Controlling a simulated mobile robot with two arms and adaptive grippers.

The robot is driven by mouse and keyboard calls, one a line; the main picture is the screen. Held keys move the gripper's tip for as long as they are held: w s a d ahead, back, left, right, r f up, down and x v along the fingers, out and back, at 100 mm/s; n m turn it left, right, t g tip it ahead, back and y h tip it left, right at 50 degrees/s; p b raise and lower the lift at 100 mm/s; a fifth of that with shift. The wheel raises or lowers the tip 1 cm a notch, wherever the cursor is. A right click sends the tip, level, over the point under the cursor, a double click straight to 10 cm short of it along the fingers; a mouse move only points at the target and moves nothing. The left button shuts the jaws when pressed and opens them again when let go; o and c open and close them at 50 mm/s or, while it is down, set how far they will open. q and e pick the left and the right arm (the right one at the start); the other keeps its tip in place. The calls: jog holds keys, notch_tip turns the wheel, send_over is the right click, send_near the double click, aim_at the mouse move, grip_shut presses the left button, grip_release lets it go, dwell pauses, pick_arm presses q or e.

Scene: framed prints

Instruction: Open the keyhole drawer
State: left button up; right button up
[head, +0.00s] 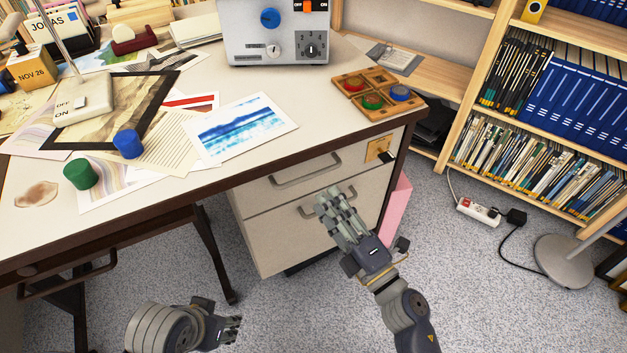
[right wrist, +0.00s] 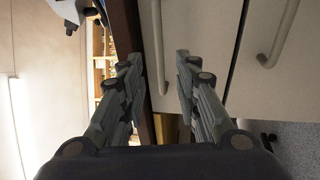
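The keyhole drawer (head: 340,165) is the upper drawer of the pale desk pedestal and appears closed. A brass keyhole plate (head: 377,148) with a dark piece sticking out is at its right; brass also shows in the right wrist view (right wrist: 170,128). Its bar handle (head: 305,171) also shows in the right wrist view (right wrist: 154,45). My right gripper (head: 335,200) is in front of the drawers. In the right wrist view its fingers are apart, with the handle's end seen between them; contact is unclear. My left gripper (head: 233,328) is low, away from the desk; its opening is unclear.
The lower drawer (head: 280,235) has its own handle (right wrist: 278,35). The desk top holds a grey switch box (head: 277,50), a wooden tray (head: 350,85) and prints. A pink bin (head: 396,208) stands right of the pedestal. A power strip (head: 478,212) lies on open carpet.

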jog(key=x, duration=0.6)
jog(key=shift+w+a, duration=0.25)
jog(key=shift+w, duration=0.05)
grip_shut()
